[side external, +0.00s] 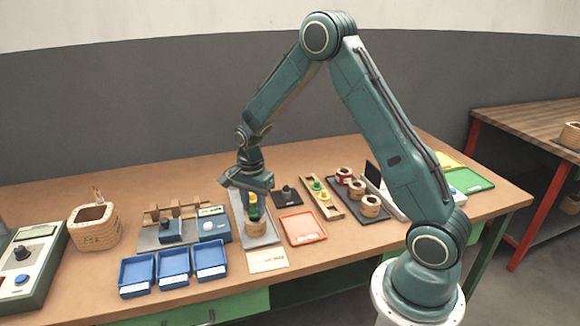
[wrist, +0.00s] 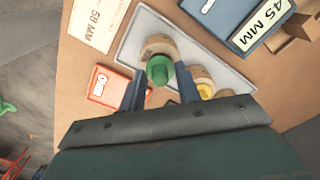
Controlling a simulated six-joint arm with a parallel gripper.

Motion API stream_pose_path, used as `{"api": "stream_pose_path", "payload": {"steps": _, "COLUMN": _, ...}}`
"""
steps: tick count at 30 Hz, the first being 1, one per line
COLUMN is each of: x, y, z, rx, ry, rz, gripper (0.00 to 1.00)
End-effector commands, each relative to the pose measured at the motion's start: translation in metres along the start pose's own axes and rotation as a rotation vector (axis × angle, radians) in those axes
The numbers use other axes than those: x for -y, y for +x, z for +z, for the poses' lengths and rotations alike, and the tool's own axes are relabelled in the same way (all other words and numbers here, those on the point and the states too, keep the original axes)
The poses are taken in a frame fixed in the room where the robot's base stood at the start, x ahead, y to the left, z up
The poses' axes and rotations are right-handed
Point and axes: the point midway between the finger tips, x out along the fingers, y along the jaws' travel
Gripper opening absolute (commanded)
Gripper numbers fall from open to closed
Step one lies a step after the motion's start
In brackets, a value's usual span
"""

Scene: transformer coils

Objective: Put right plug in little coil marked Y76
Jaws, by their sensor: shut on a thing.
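My gripper (side external: 256,192) is shut on a green plug (wrist: 159,69), held between its two fingers in the wrist view. The green plug is over a tan little coil (wrist: 156,44) on a grey tray (wrist: 128,50); I cannot tell whether it is inside the hole. That coil (side external: 256,229) also shows below my gripper in the side view. A second coil (wrist: 197,74) beside it bears a yellow plug (wrist: 205,91), partly hidden by my gripper. No Y76 mark is readable on either coil.
An orange tray (side external: 303,229) marked OVER and a cream card (side external: 267,260) lie near the grey tray. A wooden rack (side external: 335,207) with green and yellow plugs and a dark tray (side external: 375,216) with several coils stand right. Blue bins (side external: 173,268) stand at the front left.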

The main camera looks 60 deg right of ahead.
Motion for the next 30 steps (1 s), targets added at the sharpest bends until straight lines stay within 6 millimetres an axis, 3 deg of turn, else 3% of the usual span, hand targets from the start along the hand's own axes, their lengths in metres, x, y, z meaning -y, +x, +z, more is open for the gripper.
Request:
{"api": "stream_pose_path", "payload": {"steps": 19, "x": 0.0, "y": 0.016, "z": 0.0, "rx": 0.0, "ry": 0.0, "rz": 0.001, "gripper": 0.12}}
{"api": "stream_pose_path", "payload": {"steps": 20, "x": 0.0, "y": 0.016, "z": 0.0, "rx": 0.0, "ry": 0.0, "rz": 0.001, "gripper": 0.37}}
{"api": "stream_pose_path", "payload": {"steps": 23, "x": 0.0, "y": 0.016, "z": 0.0, "rx": 0.0, "ry": 0.0, "rz": 0.0, "gripper": 0.56}}
{"api": "stream_pose_path", "payload": {"steps": 29, "x": 0.0, "y": 0.016, "z": 0.0, "rx": 0.0, "ry": 0.0, "rz": 0.0, "gripper": 0.58}}
{"api": "stream_pose_path", "payload": {"steps": 30, "x": 0.0, "y": 0.016, "z": 0.0, "rx": 0.0, "ry": 0.0, "rz": 0.0, "gripper": 0.62}}
